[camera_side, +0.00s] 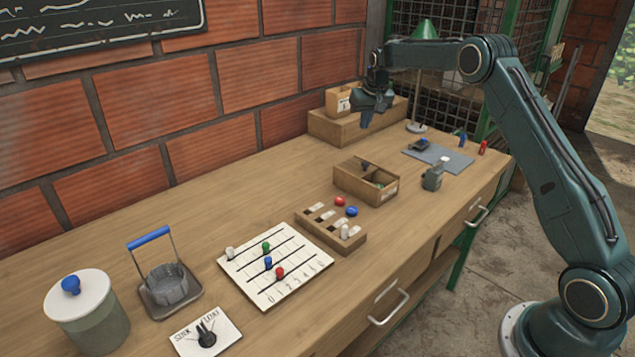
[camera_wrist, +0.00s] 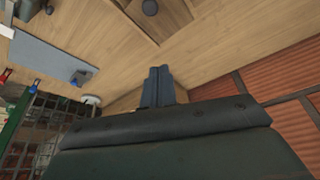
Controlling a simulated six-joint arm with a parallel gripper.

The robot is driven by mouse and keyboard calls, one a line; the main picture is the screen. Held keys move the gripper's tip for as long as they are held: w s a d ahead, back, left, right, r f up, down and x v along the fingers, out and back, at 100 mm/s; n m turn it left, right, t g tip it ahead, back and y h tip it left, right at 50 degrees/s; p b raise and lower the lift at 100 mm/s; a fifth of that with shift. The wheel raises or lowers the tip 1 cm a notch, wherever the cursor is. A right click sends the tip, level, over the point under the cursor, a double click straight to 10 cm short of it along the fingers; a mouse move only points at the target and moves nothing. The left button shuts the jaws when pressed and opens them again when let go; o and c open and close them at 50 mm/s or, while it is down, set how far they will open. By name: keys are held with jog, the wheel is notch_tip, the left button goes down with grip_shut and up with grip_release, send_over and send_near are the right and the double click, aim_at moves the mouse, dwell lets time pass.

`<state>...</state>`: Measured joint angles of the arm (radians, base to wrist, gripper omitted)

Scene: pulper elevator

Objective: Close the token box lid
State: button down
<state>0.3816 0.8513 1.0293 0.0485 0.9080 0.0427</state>
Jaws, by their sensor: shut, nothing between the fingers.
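The token box (camera_side: 364,191) is a small wooden box near the middle of the bench. The front right part is open, and a green token (camera_side: 379,184) shows inside.
A wooden step (camera_side: 334,127) with a small labelled box (camera_side: 338,101) stands against the brick wall. A lamp (camera_side: 417,127), a grey mat (camera_side: 443,158) and a small grey device (camera_side: 432,178) lie right of the token box. A slotted rack (camera_side: 330,232) stands in front. Bench between is clear.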

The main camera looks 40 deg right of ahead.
jog(key=shift+w+d+f, duration=0.1)
jog(key=shift+d+f, duration=0.1)
jog(key=shift+f, duration=0.05)
send_over(360, 164)
jog(key=w, duration=0.1)
jog(key=f, duration=0.9)
jog(key=shift+w+d+f, duration=0.2)
jog(key=shift+d, duration=0.15)
jog(key=shift+s+a+f, duration=0.2)
jog(key=shift+s+a, duration=0.25)
jog(key=shift+s, duration=0.4)
jog(key=shift+s+a+f, duration=0.15)
jog(key=shift+s+a, duration=0.25)
jog(key=shift+s, duration=0.4)
jog(key=shift+s, duration=0.1)
jog(key=shift+s, duration=4.2)
